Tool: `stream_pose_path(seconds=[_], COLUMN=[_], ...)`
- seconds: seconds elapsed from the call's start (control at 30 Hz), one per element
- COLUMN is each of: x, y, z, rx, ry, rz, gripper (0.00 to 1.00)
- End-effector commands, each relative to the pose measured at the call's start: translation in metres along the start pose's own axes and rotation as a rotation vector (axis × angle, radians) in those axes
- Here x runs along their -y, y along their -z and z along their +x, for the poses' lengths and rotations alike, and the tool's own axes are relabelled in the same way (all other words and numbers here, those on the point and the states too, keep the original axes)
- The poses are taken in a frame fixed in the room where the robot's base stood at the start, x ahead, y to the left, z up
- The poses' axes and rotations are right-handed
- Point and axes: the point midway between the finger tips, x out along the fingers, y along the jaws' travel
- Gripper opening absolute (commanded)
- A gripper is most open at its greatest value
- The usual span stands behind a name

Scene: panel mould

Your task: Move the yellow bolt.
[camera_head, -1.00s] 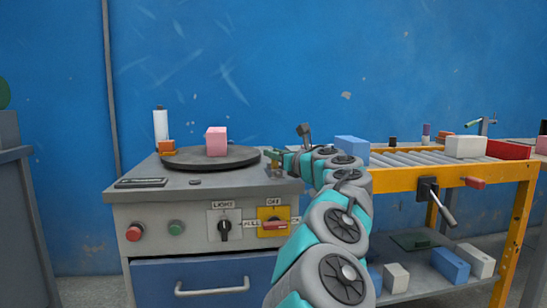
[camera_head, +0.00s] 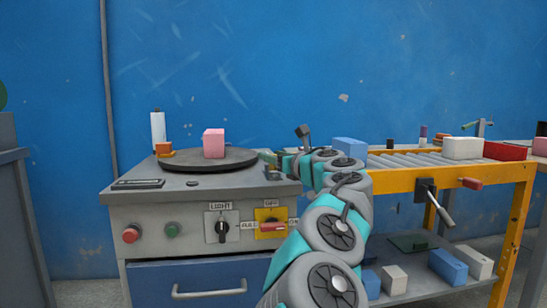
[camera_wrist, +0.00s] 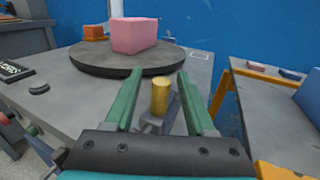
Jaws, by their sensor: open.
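The yellow bolt (camera_wrist: 160,98) shows in the wrist view as a short upright gold-yellow cylinder. A grey metal piece is under it, near the right edge of the grey cabinet top. My gripper (camera_wrist: 159,76) is open, with its two green fingers on either side of the bolt in the picture. Gaps show on both sides, and I see no contact. In the head view my gripper (camera_head: 268,158) is at the cabinet's right edge, and I cannot make out the bolt there.
A dark round turntable (camera_head: 240,161) bears a pink block (camera_head: 213,143). An orange block (camera_head: 163,148) and a white bottle (camera_head: 158,131) stand behind left. Right is a yellow-framed roller table (camera_head: 393,181) with a blue block (camera_head: 350,147). The cabinet front has switches and buttons.

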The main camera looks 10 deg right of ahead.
Motion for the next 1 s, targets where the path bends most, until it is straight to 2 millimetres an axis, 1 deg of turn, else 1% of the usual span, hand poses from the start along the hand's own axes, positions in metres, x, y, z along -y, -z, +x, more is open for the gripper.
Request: stream_pose_path(seconds=[0.17,0.27,0.37,0.6,0.7,0.8,1.0], x=[0.0,-0.001,0.0,0.0,0.0,0.0,0.0], y=[0.0,0.0,-0.001,-0.001,-0.001,0.0,0.0], z=[-0.006,-0.015,-0.027,-0.062,-0.073,-0.077,-0.078], rx=[-0.001,-0.001,0.001,0.0,0.0,0.0,0.0], ry=[0.001,0.001,0.004,0.004,0.004,0.001,-0.001], rz=[-0.001,-0.003,-0.003,-0.001,-0.001,0.0,0.0], gripper=[0.55,0.55,0.55,0.55,0.55,0.55,0.55])
